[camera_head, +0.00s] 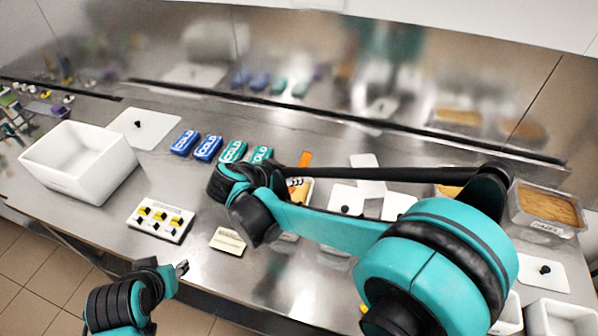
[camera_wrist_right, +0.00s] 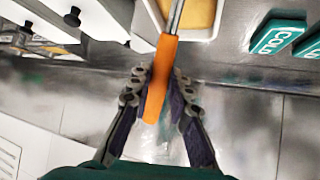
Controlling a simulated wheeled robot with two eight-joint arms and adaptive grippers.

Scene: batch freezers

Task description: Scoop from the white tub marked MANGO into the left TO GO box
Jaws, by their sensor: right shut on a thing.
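My right gripper (camera_wrist_right: 160,78) is shut on the orange handle (camera_wrist_right: 158,92) of a scoop, whose metal shaft (camera_wrist_right: 176,16) runs up over a white tub (camera_wrist_right: 216,34) with yellow-orange contents. In the head view the orange handle (camera_head: 305,159) shows beyond my right arm, which hides the right gripper and most of a tub with orange contents (camera_head: 297,190). I cannot read a MANGO mark. No TO GO lettering is legible, so I cannot tell the left box. My left gripper (camera_head: 181,267) is at the table's front edge, too small to judge its fingers.
A large white bin (camera_head: 80,165) stands at the left, beside a white lid (camera_head: 145,128). Blue COLD packs (camera_head: 207,148) and teal COLD packs (camera_head: 233,151) lie mid-table. A tray of yellow-and-black pieces (camera_head: 160,220) and a card (camera_head: 228,241) lie in front. A tub (camera_head: 545,228) stands right.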

